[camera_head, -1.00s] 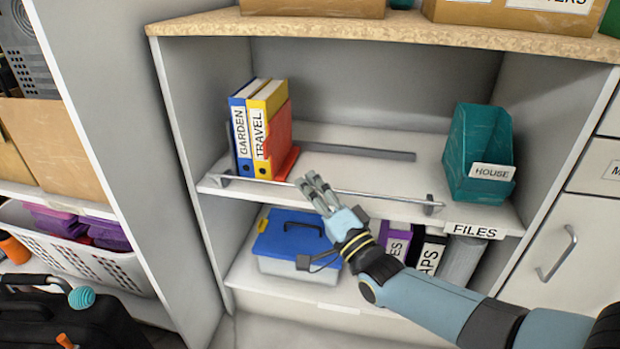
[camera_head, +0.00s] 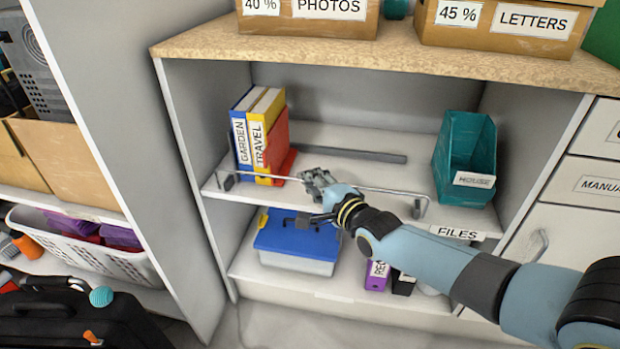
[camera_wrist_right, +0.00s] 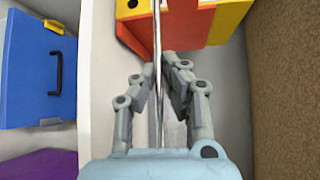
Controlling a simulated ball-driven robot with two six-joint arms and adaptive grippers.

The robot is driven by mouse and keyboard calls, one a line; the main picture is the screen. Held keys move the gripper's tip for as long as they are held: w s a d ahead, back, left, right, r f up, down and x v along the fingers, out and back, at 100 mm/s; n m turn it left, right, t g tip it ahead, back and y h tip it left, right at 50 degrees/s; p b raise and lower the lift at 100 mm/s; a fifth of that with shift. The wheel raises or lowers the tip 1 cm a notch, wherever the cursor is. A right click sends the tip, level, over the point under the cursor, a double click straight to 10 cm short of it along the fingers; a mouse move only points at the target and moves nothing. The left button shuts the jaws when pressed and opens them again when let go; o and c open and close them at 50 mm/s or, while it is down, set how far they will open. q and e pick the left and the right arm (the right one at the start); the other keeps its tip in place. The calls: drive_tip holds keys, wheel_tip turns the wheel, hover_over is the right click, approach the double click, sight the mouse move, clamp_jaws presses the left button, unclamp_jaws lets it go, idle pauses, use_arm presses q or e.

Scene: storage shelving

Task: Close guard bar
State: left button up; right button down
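The guard bar (camera_head: 375,189) is a thin metal rod along the front of the middle shelf (camera_head: 455,212), with bent ends at left and right. It stands up from the shelf edge, in front of the binders. My right gripper (camera_head: 317,182) is at the middle of the bar. In the right wrist view the bar (camera_wrist_right: 157,30) runs between the two fingers (camera_wrist_right: 156,66), with small gaps on both sides; the gripper looks partly open. Whether the palm touches the bar is hidden. My left gripper is not in view.
Blue and yellow binders (camera_head: 258,140) and a red item (camera_head: 278,147) stand behind the bar at left. A teal file holder (camera_head: 465,150) stands at right.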

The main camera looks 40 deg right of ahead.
drive_tip(key=shift+s+f, duration=0.15)
drive_tip(key=shift+f, duration=0.15)
drive_tip(key=c, duration=1.7)
unclamp_jaws()
drive_tip(key=shift+d, duration=0.1)
drive_tip(key=shift+o, duration=1.2)
drive_tip(key=shift+r, duration=0.15)
drive_tip(key=s, duration=0.4)
drive_tip(key=s+r, duration=0.1)
drive_tip(key=s, duration=0.2)
drive_tip(key=s+a, duration=0.1)
drive_tip(key=s, duration=0.3)
drive_tip(key=shift+s+r, duration=0.3)
drive_tip(key=shift+s, duration=0.05)
